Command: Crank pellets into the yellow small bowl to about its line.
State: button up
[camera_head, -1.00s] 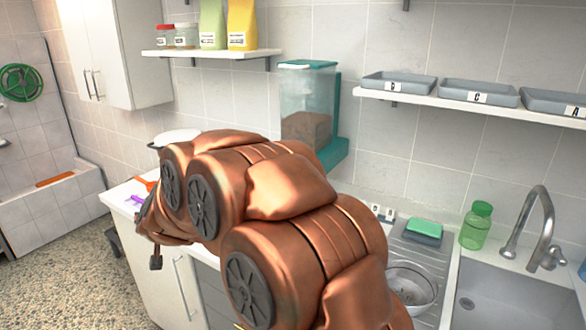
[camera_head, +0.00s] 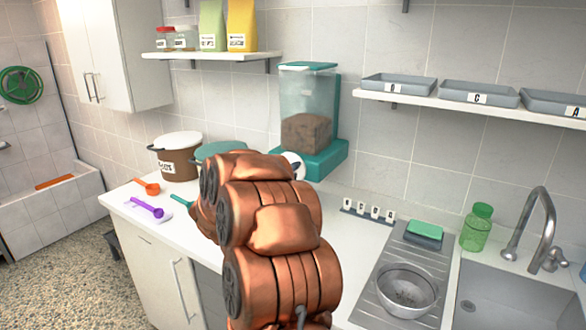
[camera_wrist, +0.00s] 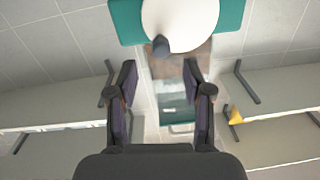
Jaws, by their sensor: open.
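The pellet dispenser (camera_head: 307,105) is a clear hopper with a teal lid and brown pellets low inside, on a teal wall mount (camera_head: 325,160). Its white crank disc (camera_head: 294,162) is partly covered by my arm. In the wrist view the white disc (camera_wrist: 182,22) and its dark knob (camera_wrist: 161,46) appear ahead of my gripper (camera_wrist: 160,68). My gripper is open, its fingers on either side of the knob's line, with nothing held. My arm hides the gripper in the head view. I cannot make out a yellow small bowl; the area below the dispenser is partly hidden.
A brown tub (camera_head: 178,160) with a white lid, an orange scoop (camera_head: 147,187) and a purple scoop (camera_head: 147,207) are on the left counter. A metal bowl (camera_head: 405,288) sits on the drainer beside the sink (camera_head: 520,300). Grey trays (camera_head: 478,93) line the right shelf.

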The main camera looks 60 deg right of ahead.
aim_at(293, 168)
jog(key=shift+w+d+p, duration=0.2)
jog(key=shift+d+p, duration=0.15)
jog(key=shift+d, duration=1.3)
jog(key=shift+w+d+p, duration=0.15)
jog(key=shift+d+p, duration=0.2)
jog(key=shift+d, duration=1.25)
grip_shut()
